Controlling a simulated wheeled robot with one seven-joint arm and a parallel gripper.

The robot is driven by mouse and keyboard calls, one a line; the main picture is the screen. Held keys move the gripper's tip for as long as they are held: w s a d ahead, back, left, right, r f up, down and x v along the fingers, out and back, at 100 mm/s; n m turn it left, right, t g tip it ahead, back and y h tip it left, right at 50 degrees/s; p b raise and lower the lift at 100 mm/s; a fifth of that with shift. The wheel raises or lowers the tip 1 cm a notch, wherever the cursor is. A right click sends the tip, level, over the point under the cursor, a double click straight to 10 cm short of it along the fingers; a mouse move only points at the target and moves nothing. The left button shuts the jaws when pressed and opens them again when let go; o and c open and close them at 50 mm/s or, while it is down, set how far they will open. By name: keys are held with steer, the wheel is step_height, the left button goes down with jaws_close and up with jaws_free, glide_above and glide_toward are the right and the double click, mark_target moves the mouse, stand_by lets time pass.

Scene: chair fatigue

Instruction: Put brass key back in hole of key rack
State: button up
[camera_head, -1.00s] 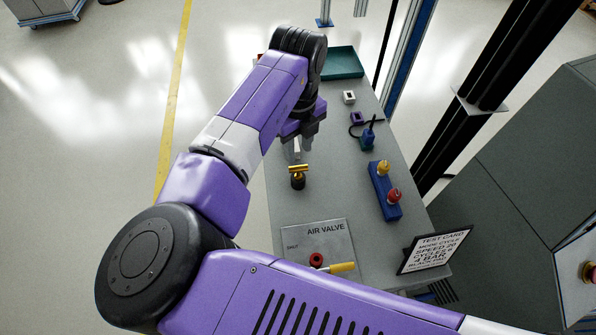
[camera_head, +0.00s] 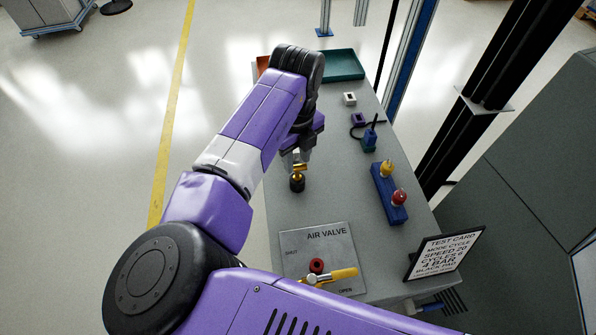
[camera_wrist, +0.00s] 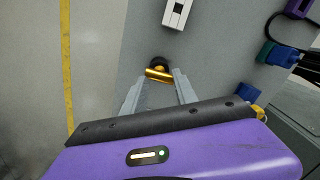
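The brass key (camera_head: 299,168) shows as a gold crossbar on top of a short, dark round holder (camera_head: 297,184) standing on the grey bench. In the wrist view the brass key (camera_wrist: 158,75) lies crosswise at the fingertips, with the dark round holder just beyond it. My gripper (camera_head: 298,157) is just above the key, pointing down. In the wrist view my gripper (camera_wrist: 160,80) is open, its fingertips near the two ends of the crossbar; contact is not clear. A blue block (camera_head: 388,195) with yellow and red tops stands to the right; I cannot tell whether it is the key rack.
An air valve plate (camera_head: 318,240) with a yellow handle (camera_head: 335,275) is at the near end. A test card (camera_head: 443,252) stands at the near right. A green tray (camera_head: 343,64), a white box (camera_head: 350,99) and a blue plug (camera_head: 369,140) are farther back. Bench around the key is clear.

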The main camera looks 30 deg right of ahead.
mark_target(299, 169)
steer(key=f, duration=0.3)
steer(key=shift+s+f, duration=0.1)
steer(key=shift+s, duration=0.3)
jaws_close()
steer(key=shift+r+p, duration=0.4)
steer(key=shift+r, duration=0.1)
steer(key=shift+w+r+p, duration=0.15)
steer(key=shift+r+p, duration=0.2)
steer(key=shift+d+r+g+p, duration=0.1)
steer(key=shift+r+g+p, duration=0.2)
steer(key=shift+r+p, duration=0.85)
steer(key=shift+r, duration=0.4)
steer(key=shift+r, duration=0.1)
steer(key=shift+r+p, duration=1.6)
steer(key=shift+r, duration=0.35)
